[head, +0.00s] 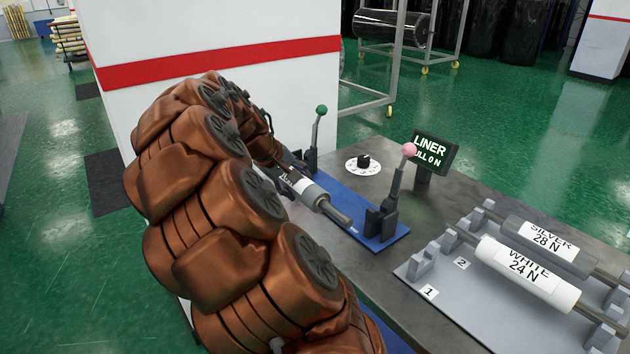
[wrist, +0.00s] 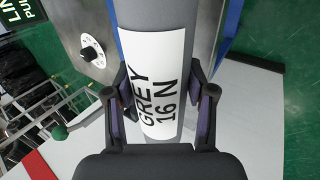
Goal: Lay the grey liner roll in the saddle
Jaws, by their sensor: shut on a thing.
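The grey liner roll (head: 318,196), labelled "GREY 16 N", lies over a blue base (head: 350,187) on the bench, between a green-knobbed lever (head: 318,130) and a pink-knobbed lever (head: 397,188). The blue base with its lever posts looks like the saddle. My gripper (wrist: 162,90) is shut on the roll in the wrist view, one finger on each side of the label. In the head view my arm hides most of the gripper and the roll's far end. The near shaft end points toward the pink-lever post; I cannot tell if it rests there.
A grey rack (head: 415,270) on the right holds a silver roll (head: 547,245) and a white roll (head: 528,273); slot marks 1 and 2 show. A sign (head: 431,152) and a dial (head: 363,163) stand behind the base. A white column (head: 220,95) rises beyond my arm.

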